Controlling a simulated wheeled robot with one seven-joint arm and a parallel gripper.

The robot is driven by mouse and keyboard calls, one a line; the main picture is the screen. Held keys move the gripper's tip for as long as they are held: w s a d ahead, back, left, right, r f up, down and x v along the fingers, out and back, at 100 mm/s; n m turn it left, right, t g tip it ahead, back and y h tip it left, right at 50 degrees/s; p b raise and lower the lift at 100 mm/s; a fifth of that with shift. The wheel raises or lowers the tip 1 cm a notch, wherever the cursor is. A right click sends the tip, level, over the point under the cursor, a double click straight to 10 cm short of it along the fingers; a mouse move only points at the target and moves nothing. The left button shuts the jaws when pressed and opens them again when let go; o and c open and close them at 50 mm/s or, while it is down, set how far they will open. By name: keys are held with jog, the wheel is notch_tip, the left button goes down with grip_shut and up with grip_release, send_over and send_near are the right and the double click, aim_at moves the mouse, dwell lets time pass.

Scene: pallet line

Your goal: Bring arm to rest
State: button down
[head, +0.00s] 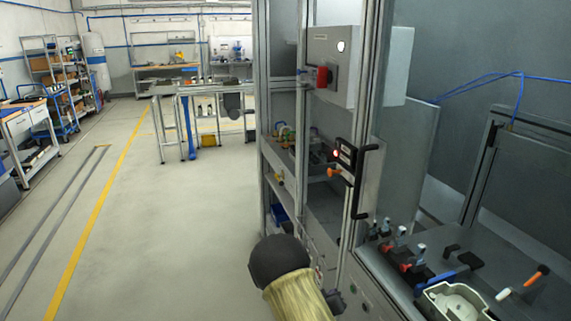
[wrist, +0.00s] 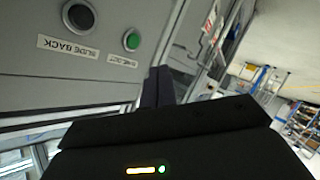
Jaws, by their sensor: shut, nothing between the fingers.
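My arm (head: 290,280) shows at the bottom of the head view, with a dark rounded joint and a tan link beside the front of the machine frame. In the wrist view my gripper (wrist: 158,86) is shut, its dark fingers together with nothing between them. It is close to a grey panel (wrist: 50,85) that carries a black button (wrist: 78,15) labelled "SLIDE BACK" and a green button (wrist: 131,40). I cannot tell whether the fingers touch the panel.
The machine frame (head: 358,180) has a door handle (head: 365,180) and a grey box with a red switch (head: 322,76). A fixture with clamps (head: 400,250) stands inside at right. A workbench (head: 205,88) is at the back. The floor (head: 170,220) to the left is clear.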

jog(key=s+r+m+g+y+p, duration=0.2)
jog(key=s+r+g+y+p, duration=0.4)
jog(key=s+r, duration=1.8)
jog(key=s+g+p, duration=0.2)
jog(key=s+g, duration=0.1)
jog(key=shift+d+r+g, duration=0.3)
jog(key=shift+r, duration=0.05)
